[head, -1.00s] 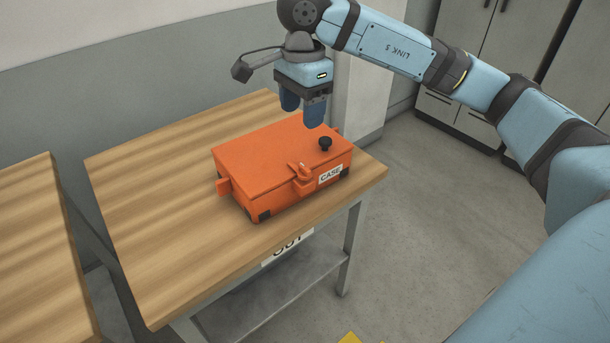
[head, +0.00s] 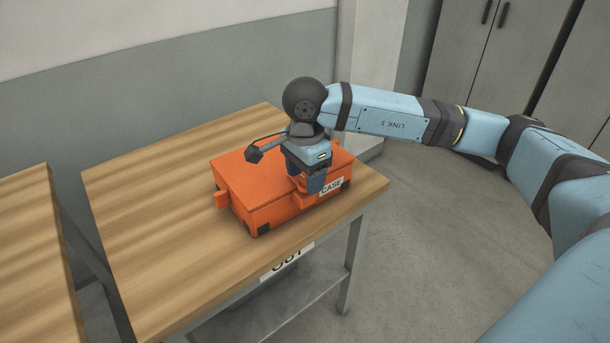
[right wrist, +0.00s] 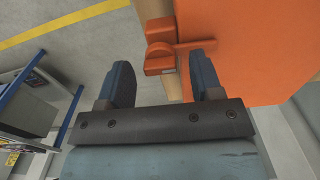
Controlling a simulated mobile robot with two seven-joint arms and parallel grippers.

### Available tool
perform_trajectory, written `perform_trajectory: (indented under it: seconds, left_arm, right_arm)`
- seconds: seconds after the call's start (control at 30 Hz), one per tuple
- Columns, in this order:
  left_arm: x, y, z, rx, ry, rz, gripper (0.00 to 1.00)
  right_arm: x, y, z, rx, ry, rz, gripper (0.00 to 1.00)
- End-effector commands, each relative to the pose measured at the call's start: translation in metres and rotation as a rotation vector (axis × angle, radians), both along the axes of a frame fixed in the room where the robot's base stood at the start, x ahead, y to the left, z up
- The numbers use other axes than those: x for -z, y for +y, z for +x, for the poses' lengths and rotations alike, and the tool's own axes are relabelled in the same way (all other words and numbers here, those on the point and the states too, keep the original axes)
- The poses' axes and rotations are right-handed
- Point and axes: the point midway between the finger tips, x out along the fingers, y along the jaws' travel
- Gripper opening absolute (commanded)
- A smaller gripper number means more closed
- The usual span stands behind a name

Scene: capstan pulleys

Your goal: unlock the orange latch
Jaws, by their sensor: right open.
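The orange case (head: 262,184) sits on the wooden table with its lid down and a white "CASE" label (head: 331,187) on its front. Its orange latch is on the front edge, mostly hidden by my right gripper in the head view. In the right wrist view the latch (right wrist: 160,56) shows as a small block with a rounded piece and a flat bar reaching onto the lid. My right gripper (head: 313,183) points down at the front of the case. In the wrist view its fingers (right wrist: 162,70) are open, one on each side of the latch, with no clear contact. My left gripper is out of view.
The wooden table top (head: 150,210) is clear left of the case. Another table (head: 35,250) stands at the left, across a gap. Grey cabinets (head: 500,70) stand at the back right. Open floor lies right of the table.

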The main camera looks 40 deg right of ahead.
Motion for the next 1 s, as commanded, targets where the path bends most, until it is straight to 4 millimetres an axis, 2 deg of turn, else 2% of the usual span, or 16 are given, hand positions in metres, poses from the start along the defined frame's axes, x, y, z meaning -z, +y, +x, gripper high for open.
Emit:
perform_trajectory:
  seconds: [0.27, 0.47, 0.77, 1.0]
  left_arm:
    - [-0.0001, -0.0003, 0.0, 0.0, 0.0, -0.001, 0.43]
    - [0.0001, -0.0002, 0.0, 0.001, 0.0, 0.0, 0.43]
    - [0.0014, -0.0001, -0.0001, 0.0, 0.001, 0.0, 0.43]
    - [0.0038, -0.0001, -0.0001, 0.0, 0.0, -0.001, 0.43]
  right_arm:
    - [0.001, -0.0001, 0.0001, 0.0, 0.0, 0.0, 0.57]
    - [0.0008, 0.0, 0.0001, 0.0, 0.0, 0.0, 0.11]
    - [0.001, 0.0002, 0.0002, 0.024, 0.0, 0.0, 0.1]
    - [0.0015, 0.0004, 0.0004, 0.139, -0.001, 0.001, 0.1]
